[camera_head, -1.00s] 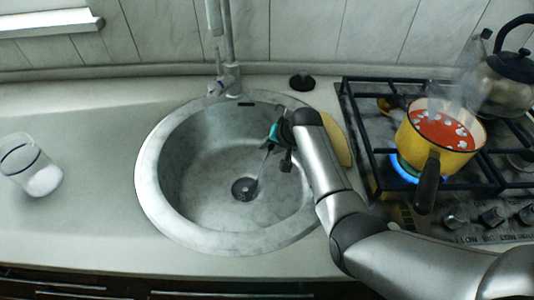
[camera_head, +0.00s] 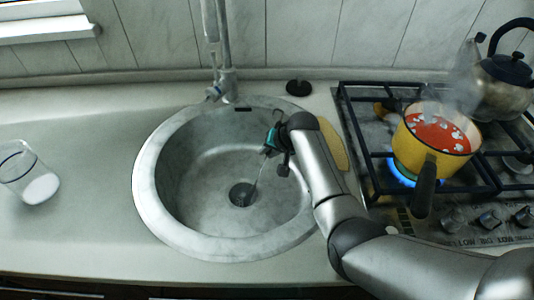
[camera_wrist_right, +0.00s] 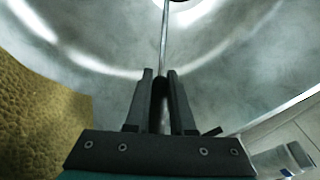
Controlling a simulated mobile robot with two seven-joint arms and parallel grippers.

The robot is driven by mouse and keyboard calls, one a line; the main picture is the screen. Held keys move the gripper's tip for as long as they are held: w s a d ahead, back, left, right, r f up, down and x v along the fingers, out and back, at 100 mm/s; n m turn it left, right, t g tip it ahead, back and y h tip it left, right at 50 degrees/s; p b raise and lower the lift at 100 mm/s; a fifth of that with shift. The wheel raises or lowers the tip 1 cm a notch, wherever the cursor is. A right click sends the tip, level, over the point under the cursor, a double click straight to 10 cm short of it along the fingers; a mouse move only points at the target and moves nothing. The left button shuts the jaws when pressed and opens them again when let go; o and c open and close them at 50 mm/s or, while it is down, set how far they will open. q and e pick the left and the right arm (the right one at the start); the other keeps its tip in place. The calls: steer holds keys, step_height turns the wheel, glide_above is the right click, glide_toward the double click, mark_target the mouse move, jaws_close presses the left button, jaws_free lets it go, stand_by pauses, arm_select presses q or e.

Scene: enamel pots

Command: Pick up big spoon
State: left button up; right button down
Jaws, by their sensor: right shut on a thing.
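The big spoon (camera_wrist_right: 164,40) shows as a thin metal handle running up from between the fingers of my right gripper (camera_wrist_right: 159,75) in the right wrist view. The gripper is shut on it. In the head view my right gripper (camera_head: 268,152) is over the right part of the sink, and a thin piece of the spoon (camera_head: 256,182) points down toward the drain. The spoon's far end is hard to make out. My left gripper is out of view.
The round metal sink (camera_head: 160,215) surrounds the gripper. A tan board-like thing (camera_head: 333,150) lies partly behind my arm. On the stove at right are a steaming yellow pot (camera_head: 432,150) and a kettle (camera_head: 505,75). A glass (camera_head: 28,175) stands far left on clear counter.

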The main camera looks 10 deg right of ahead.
arm_select(q)
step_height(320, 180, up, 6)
steer(key=p, duration=0.6)
arm_select(e)
step_height(320, 180, up, 20)
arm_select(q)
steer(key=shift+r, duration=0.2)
